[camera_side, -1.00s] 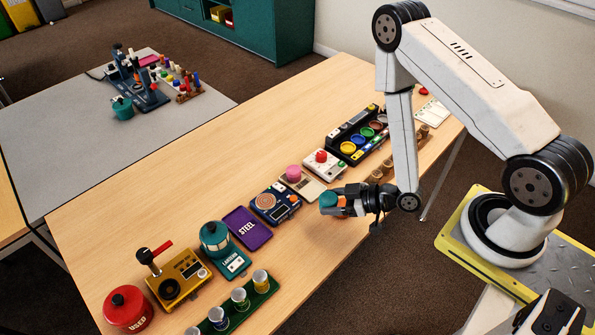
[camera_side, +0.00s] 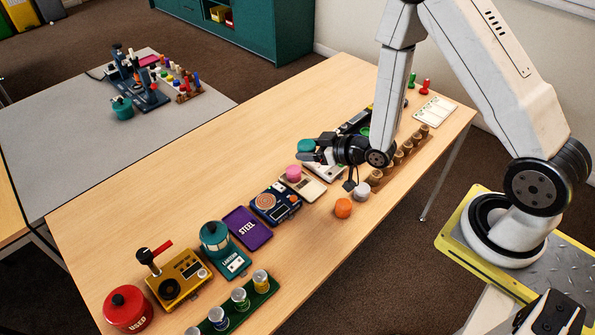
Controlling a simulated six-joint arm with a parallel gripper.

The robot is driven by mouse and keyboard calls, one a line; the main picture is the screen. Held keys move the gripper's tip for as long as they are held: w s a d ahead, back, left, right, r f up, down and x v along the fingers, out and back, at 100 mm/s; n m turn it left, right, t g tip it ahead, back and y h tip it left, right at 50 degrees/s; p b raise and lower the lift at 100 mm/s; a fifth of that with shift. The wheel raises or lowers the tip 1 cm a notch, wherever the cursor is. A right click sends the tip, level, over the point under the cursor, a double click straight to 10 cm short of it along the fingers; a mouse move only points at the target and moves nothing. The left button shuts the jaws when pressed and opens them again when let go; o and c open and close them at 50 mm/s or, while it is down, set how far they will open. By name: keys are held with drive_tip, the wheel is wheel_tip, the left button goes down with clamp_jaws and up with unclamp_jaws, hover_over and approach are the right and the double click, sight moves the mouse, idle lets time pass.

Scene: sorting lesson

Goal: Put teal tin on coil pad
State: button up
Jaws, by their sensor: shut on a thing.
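The teal tin (camera_side: 306,145) is between the fingers of my gripper (camera_side: 305,154), which is shut on it. Part of the tin is hidden by the fingers. It appears held above the table, up and to the right of the coil pad in the picture. The coil pad (camera_side: 265,213) is a dark blue device with a copper-coloured round coil on top. Nothing stands on the coil.
A cream device with a pink top (camera_side: 293,174) stands between the coil pad and my gripper. A purple STEEL tray (camera_side: 246,229) is on its other side. My arm partly hides the devices behind.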

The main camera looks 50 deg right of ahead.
drive_tip(key=w+r+m+h, duration=0.3)
drive_tip(key=w+r, duration=0.2)
drive_tip(key=r, duration=0.5)
drive_tip(key=shift+w+d+r+h, duration=0.15)
drive_tip(key=shift+d+r+h, duration=0.05)
drive_tip(key=shift+r+h, duration=0.1)
drive_tip(key=shift+f, duration=0.25)
drive_tip(key=s+f+n+y, duration=0.1)
drive_tip(key=s+f, duration=0.1)
drive_tip(key=f, duration=0.2)
drive_tip(key=s+f+n+y, duration=0.1)
drive_tip(key=s+f, duration=0.1)
drive_tip(key=f, duration=0.1)
drive_tip(key=s+f+n+y, duration=0.1)
drive_tip(key=s+f+y, duration=0.1)
drive_tip(key=f, duration=0.2)
drive_tip(key=shift+s+a+f, duration=0.3)
drive_tip(key=s+a+f+n+g+y, duration=0.1)
drive_tip(key=s+a+f+n+y, duration=0.2)
drive_tip(key=s+f, duration=0.3)
drive_tip(key=s, duration=0.3)
drive_tip(key=shift+s+a+g, duration=0.15)
drive_tip(key=shift+s+g, duration=0.05)
drive_tip(key=shift+g, duration=0.1)
drive_tip(key=shift+f, duration=0.15)
drive_tip(key=shift+f, duration=2.8)
